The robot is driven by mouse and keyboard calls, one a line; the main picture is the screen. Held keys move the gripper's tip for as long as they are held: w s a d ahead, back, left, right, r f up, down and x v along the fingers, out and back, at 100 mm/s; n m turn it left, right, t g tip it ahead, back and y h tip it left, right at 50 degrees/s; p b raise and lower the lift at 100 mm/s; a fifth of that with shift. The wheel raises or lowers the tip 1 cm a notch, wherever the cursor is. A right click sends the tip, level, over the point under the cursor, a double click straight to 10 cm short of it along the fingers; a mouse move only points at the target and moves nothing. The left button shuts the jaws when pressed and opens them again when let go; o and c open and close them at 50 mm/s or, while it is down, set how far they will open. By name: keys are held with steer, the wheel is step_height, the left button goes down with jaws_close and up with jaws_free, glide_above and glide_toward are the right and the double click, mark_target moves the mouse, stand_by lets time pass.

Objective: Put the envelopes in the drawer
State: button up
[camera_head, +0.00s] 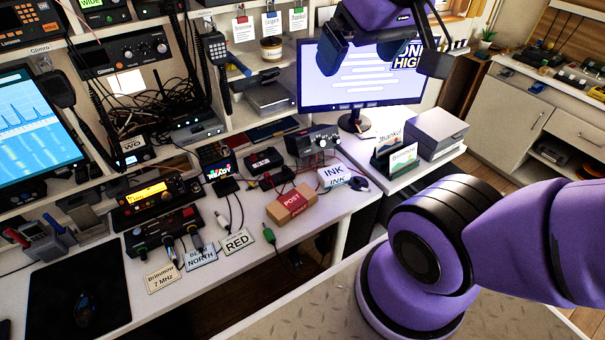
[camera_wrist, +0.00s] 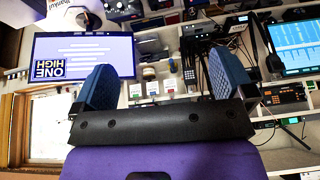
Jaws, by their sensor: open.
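Two upright cards or envelopes, one with "Thanku!"-like writing (camera_head: 388,138) and a greenish picture one (camera_head: 403,157), stand in a dark holder on the white desk, right of centre in the head view. I cannot tell for sure that they are the envelopes. A grey box-like unit (camera_head: 437,130) stands just right of them; whether it holds a drawer is unclear. My gripper (camera_head: 386,62) is high up in front of the monitor, apart from the cards. Its blue-padded fingers are wide apart and empty in the wrist view (camera_wrist: 160,82).
The monitor (camera_head: 355,75) stands behind my gripper. Low cabinets (camera_head: 510,105) stand at the far right. A black mat (camera_head: 75,295) lies at front left.

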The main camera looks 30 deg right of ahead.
steer(key=w+a+f+m+g+y, duration=0.1)
steer(key=w+f+m, duration=0.1)
steer(key=w+f, duration=0.3)
steer(key=w+f+m+g+y, duration=0.1)
steer(key=w+f+m+g, duration=0.1)
steer(key=w, duration=0.5)
steer(key=m+g+y, duration=0.2)
steer(key=m, duration=0.6)
glide_above(293, 200)
steer(key=w+d, duration=0.1)
steer(key=w, duration=0.1)
step_height(293, 200, down, 22)
steer(key=d+f+m, duration=0.1)
steer(key=f, duration=0.4)
steer(key=d+f+m, duration=0.1)
steer(key=f, duration=0.4)
steer(key=s+d+f+m, duration=0.1)
steer(key=f, duration=0.4)
steer(key=shift+f+m+g, duration=0.1)
steer(key=shift+m+g, duration=0.2)
steer(key=shift+m, duration=0.1)
steer(key=x, duration=0.5)
steer(key=shift+a+x, duration=0.2)
steer(key=shift+x, duration=2.7)
steer(key=shift+s, duration=0.15)
steer(key=c, duration=1.1)
steer(key=shift+r, duration=0.25)
